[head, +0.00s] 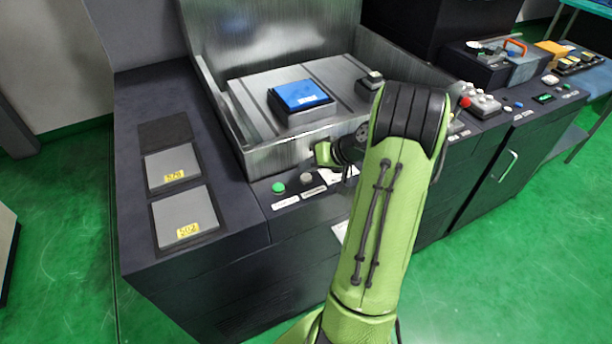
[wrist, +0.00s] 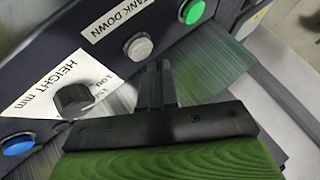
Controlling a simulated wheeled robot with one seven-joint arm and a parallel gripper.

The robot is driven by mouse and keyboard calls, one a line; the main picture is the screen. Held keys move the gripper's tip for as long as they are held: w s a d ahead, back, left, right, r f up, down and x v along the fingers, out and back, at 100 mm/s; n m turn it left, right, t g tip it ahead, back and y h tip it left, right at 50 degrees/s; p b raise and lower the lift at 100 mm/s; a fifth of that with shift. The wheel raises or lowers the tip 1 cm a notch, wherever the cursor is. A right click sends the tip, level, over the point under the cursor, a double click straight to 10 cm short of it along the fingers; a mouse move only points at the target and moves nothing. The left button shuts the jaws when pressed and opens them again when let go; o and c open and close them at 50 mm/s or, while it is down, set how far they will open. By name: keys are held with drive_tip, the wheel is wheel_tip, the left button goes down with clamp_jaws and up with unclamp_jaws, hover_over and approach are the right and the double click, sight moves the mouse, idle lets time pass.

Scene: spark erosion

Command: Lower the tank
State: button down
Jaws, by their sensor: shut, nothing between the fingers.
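The steel tank (head: 240,110) is on the machine, and its front wall stands above the control panel. Below it sit a green button (head: 278,187) and a grey button (head: 306,178). In the wrist view the grey button (wrist: 138,46) has the TANK DOWN label (wrist: 115,22) beside it, and the green button (wrist: 192,11) is at the top. My gripper (wrist: 155,70) is shut and empty, its fingertips close to the grey button. I cannot tell whether they touch it. In the head view the fingers are not clearly visible.
A knob (wrist: 75,98) marked HEIGHT mm and a blue button (wrist: 18,145) are nearby on the panel. A blue block (head: 302,95) lies inside the tank. Two numbered plates (head: 185,213) lie on the left worktop. More controls (head: 482,104) are at the right.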

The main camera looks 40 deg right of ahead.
idle(0.4)
drive_tip(key=shift+f+b, duration=0.45)
